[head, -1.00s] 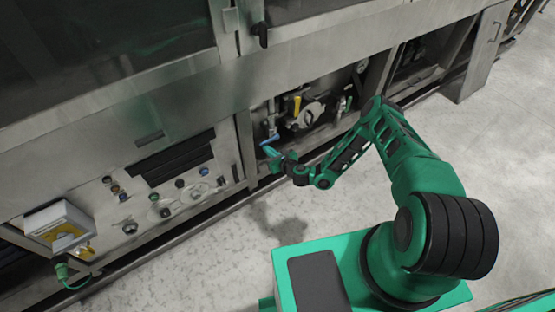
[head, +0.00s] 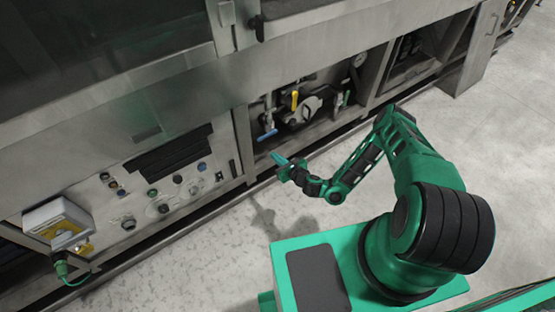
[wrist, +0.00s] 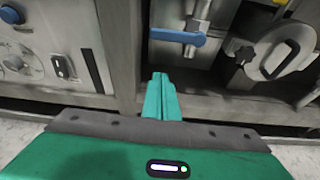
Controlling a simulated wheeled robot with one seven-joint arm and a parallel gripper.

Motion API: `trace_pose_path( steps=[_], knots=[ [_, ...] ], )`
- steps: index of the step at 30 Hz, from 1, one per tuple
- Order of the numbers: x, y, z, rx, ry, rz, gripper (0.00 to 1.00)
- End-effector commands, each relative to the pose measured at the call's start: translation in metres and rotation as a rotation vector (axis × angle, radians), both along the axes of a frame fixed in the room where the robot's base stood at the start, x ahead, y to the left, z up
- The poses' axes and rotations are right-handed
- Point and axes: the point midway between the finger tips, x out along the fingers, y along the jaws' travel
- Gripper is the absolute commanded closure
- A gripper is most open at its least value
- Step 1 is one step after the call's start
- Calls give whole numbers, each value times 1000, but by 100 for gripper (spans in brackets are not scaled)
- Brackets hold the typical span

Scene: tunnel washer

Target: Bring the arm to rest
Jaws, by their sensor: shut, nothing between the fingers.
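My green arm (head: 417,165) is bent and reaches left from my base toward the washer's lower front. My gripper (head: 277,157) is in free space in front of the open valve bay, apart from the machine. In the wrist view my gripper (wrist: 158,78) has its two green fingers together with nothing between them. A blue valve handle (head: 267,135) lies beyond the fingertips. It also shows in the wrist view (wrist: 178,36), just above the fingertips and not touched.
The control panel (head: 165,195) with several knobs is left of the bay. A yellow handle (head: 294,100) and a round fitting (wrist: 283,50) are inside the bay. A white box (head: 58,222) is at the lower left. The floor (head: 480,160) on the right is clear.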

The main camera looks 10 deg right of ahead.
Motion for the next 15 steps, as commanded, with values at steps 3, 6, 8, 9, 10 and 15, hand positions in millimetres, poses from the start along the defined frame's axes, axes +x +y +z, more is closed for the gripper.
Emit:
trace_pose_path(
  steps=[3,6,8,9,10,15],
  knots=[
    [-8,-4,3,1,1,-2,100],
    [-10,-6,4,1,0,-3,100],
    [-10,-6,5,1,-1,-2,100],
    [-10,-6,6,-2,-3,2,100],
    [-9,-6,7,-7,-6,8,100],
    [2,-4,31,-88,-59,116,100]
  ],
)
